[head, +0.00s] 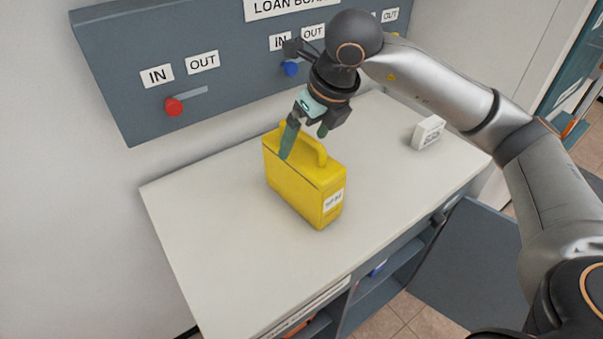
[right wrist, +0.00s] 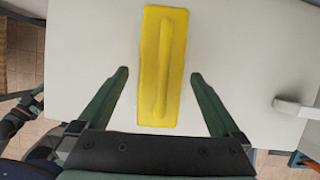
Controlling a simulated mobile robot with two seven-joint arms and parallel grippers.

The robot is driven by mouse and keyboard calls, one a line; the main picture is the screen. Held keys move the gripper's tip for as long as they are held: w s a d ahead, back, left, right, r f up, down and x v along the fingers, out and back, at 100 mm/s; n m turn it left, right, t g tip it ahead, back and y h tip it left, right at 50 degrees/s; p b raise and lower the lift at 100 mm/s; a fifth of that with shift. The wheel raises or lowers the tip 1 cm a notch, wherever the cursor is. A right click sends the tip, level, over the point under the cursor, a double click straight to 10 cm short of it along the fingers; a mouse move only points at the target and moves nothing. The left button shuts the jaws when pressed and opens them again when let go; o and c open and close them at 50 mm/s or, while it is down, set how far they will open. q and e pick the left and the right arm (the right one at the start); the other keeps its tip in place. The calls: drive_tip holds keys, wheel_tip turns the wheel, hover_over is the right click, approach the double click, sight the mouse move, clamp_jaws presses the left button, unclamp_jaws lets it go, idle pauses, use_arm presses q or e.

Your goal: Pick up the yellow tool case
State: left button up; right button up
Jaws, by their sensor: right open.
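The yellow tool case (head: 303,186) stands upright on the white counter top in the head view, with its handle on top and a white label on its front end. My right gripper (head: 304,138) is above the case with its fingers pointing down. In the right wrist view the two fingers (right wrist: 158,80) are spread wide, one on each side of the case (right wrist: 150,104), with gaps between them and it. The handle runs lengthwise between the fingers. The gripper is open and holds nothing. My left gripper does not show clearly.
The counter (head: 215,215) is clear around the case. A small white block with a printed label (head: 428,132) stands at the right. Behind is a grey loan board (head: 120,60) with a red knob (head: 174,107) and a blue knob (head: 291,69). Below, a grey cabinet door (head: 465,265) hangs open.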

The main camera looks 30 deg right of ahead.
sight(301, 150)
drive_tip(key=x, duration=0.4)
drive_tip(key=shift+w+d+f+p, duration=0.1)
drive_tip(key=shift+f+p, duration=0.2)
drive_tip(key=shift+p, duration=0.05)
clamp_jaws()
drive_tip(key=shift+r, duration=0.15)
idle(0.5)
